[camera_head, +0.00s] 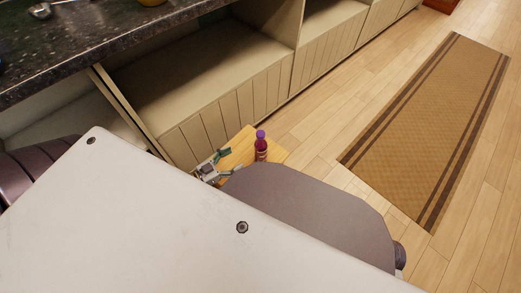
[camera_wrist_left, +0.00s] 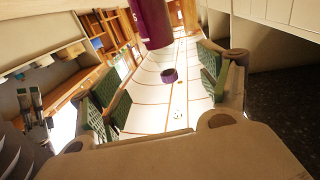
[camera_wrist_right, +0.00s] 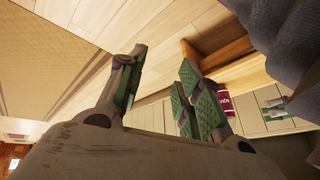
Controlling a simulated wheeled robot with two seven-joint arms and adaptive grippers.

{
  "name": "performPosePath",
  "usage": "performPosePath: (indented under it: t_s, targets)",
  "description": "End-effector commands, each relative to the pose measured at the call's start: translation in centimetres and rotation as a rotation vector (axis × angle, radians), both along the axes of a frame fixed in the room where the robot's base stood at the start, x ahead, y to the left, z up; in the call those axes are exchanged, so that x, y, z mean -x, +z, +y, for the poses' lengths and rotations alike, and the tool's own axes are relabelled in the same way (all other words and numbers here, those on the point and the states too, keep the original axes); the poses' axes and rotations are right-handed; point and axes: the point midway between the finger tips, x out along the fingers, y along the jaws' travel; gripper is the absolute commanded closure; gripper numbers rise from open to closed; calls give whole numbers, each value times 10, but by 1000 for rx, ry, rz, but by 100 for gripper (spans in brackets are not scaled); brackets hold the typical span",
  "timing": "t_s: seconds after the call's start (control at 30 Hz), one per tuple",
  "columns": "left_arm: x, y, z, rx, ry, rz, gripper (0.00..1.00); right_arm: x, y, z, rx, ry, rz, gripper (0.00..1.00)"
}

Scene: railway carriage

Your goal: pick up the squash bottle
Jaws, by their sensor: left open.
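The squash bottle (camera_head: 261,149), dark red with a purple cap, stands upright on a small wooden surface (camera_head: 239,148). My left gripper (camera_head: 229,163) is open and empty just left of the bottle, its fingers spread toward it. In the left wrist view the bottle's purple body (camera_wrist_left: 151,22) shows at the top, beyond and between the spread fingers (camera_wrist_left: 162,84); a purple piece (camera_wrist_left: 169,75) below looks like its cap. In the right wrist view my right gripper (camera_wrist_right: 162,78) is open and empty. The bottle (camera_wrist_right: 227,104) is partly hidden behind its right finger.
A dark counter (camera_head: 100,45) with cream panelled cupboards (camera_head: 235,100) runs along the back left. A brown striped rug (camera_head: 430,130) lies on the plank floor to the right. My own pale body and grey arm parts cover the front.

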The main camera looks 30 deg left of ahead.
Motion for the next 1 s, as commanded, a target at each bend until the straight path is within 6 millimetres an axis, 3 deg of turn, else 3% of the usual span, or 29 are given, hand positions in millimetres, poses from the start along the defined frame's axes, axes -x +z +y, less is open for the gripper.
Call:
performPosePath:
  t_s: [0.27,0.8,1.0]
  targets:
    - [-13,0,-7,0,-1,-4,24,-1,-9,2,-13,-6,-11,65]
    - [-69,-2,-38,0,-1,-2,24,-2,-49,9,-74,-38,-68,65]
    - [-75,-1,-42,0,0,0,24,-2,-53,10,-83,-44,-77,65]
